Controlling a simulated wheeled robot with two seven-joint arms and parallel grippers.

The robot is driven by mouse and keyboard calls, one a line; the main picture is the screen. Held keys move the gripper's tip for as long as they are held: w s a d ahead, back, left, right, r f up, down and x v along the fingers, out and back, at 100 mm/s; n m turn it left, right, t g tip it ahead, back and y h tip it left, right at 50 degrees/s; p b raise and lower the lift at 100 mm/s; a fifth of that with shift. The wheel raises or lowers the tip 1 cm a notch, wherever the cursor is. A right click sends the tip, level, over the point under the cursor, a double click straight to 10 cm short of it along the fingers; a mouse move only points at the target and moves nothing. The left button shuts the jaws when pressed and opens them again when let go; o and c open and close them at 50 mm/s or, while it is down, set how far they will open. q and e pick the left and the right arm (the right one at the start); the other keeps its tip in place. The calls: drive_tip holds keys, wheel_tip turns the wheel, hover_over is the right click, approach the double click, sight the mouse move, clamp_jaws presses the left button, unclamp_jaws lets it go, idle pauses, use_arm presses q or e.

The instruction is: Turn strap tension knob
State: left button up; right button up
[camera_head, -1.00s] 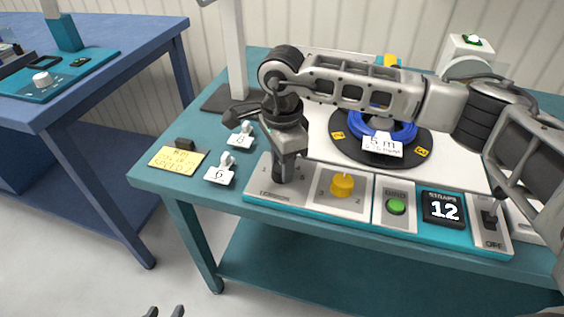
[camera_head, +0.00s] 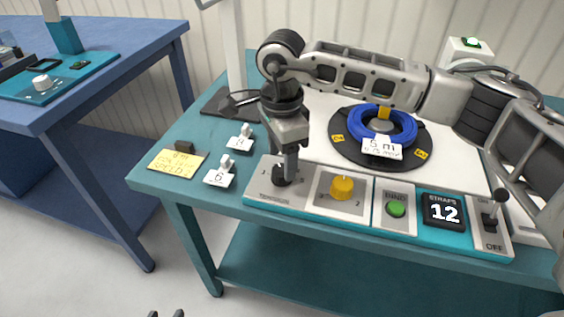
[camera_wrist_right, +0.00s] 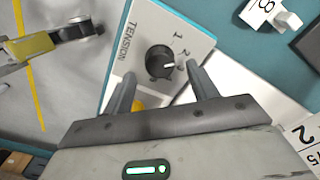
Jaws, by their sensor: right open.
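The black tension knob (camera_head: 281,178) sits at the left end of the control panel, on a plate marked TENSION. My right gripper (camera_head: 289,168) points down at the knob. In the wrist view its open fingers (camera_wrist_right: 160,72) are apart, one toward each side of the knob, with no clear contact.
Right of the knob are a yellow knob (camera_head: 342,188), a green button (camera_head: 396,208), a straps display (camera_head: 444,210) reading 12 and a switch (camera_head: 489,218). A blue cable coil (camera_head: 402,126) lies behind. Number tags (camera_head: 219,177) and a yellow note (camera_head: 177,162) lie left.

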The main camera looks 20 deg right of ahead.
sight(282, 170)
wheel_tip(282, 170, up, 13)
drive_tip(key=shift+r, duration=0.2)
drive_tip(key=shift+s+f, duration=0.1)
idle(0.4)
